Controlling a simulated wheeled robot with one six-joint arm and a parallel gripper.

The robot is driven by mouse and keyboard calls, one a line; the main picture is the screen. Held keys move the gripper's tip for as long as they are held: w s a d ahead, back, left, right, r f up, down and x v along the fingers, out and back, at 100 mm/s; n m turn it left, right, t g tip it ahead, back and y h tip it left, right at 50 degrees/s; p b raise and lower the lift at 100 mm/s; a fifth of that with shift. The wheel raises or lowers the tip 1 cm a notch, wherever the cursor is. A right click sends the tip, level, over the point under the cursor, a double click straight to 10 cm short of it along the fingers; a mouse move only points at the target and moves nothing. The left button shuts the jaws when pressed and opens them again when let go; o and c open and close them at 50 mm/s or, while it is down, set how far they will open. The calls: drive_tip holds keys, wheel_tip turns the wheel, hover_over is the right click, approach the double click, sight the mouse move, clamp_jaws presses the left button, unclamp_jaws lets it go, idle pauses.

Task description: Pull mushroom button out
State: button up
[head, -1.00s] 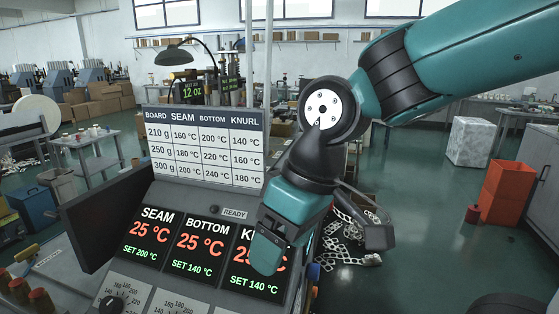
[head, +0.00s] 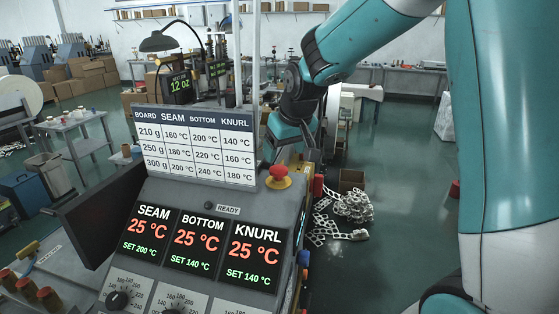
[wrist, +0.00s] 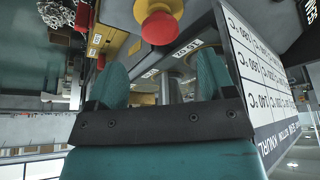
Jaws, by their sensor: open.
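The red mushroom button (head: 278,171) sits on a yellow base at the right of the control panel, just below the temperature chart. In the wrist view the red button (wrist: 160,28) shows at top centre, ahead of the fingers and roughly midway between them sideways. My gripper (wrist: 163,78) has its two teal fingers apart with nothing between them. In the head view my gripper (head: 291,146) is behind and slightly above the button, near the chart's right edge. Its fingertips are partly hidden there. I see no contact with the button.
The control panel (head: 196,208) carries displays and knobs. The temperature chart (head: 193,143) stands close left of my gripper, and its face fills the right of the wrist view (wrist: 262,75). A metal post rises behind it. Scrap strips (head: 345,208) lie on the floor at right.

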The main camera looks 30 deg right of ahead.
sight(279, 168)
drive_tip(key=p+x, duration=0.1)
drive_tip(key=x, duration=0.5)
drive_tip(key=shift+w+f, duration=0.1)
drive_tip(key=shift+c, duration=0.4)
drive_tip(key=c, duration=1.2)
drive_tip(key=shift+r, duration=0.75)
drive_tip(key=o, duration=1.3)
drive_tip(key=b+v, duration=0.4)
drive_tip(key=v, duration=1.3)
drive_tip(key=shift+r, duration=0.1)
